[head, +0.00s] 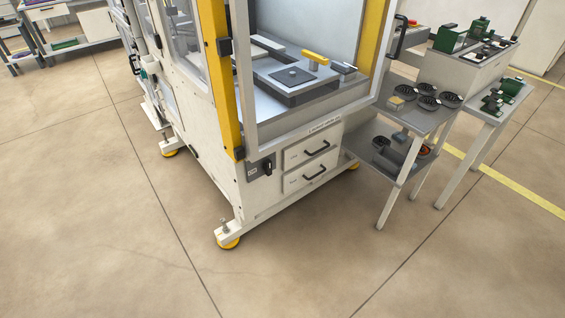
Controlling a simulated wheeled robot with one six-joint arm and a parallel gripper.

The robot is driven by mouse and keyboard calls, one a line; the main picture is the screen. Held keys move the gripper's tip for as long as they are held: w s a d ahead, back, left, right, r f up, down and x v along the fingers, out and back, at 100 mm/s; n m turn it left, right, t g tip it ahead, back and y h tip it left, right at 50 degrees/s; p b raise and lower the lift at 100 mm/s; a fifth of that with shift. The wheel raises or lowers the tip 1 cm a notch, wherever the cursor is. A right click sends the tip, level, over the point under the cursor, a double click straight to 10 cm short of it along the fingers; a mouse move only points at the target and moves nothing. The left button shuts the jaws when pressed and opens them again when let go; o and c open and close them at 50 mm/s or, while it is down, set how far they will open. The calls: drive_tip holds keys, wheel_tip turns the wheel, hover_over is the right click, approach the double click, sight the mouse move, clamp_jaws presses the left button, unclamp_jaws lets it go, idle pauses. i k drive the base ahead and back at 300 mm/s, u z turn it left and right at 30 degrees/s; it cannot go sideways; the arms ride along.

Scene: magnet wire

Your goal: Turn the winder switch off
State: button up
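A large white and yellow machine cabinet (215,170) stands in the middle of the head view. On the lower front, left of two drawers, is a small grey panel with a dark rotary switch (267,167) and a small pale label beside it. The switch handle looks roughly upright, but it is too small to read its marked position. I cannot tell from the picture whether this is the winder switch. My gripper is not in view.
Two drawers (312,163) with black handles sit right of the switch. A grey side table (418,118) with round black trays stands at the right, beside another table with green devices (492,103). The floor in front of the cabinet is clear.

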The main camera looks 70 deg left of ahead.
sight(267, 165)
drive_tip(key=u, duration=0.5)
drive_tip(key=i, duration=0.9)
drive_tip(key=u, duration=1.4)
drive_tip(key=i, duration=0.55)
drive_tip(key=u, duration=0.45)
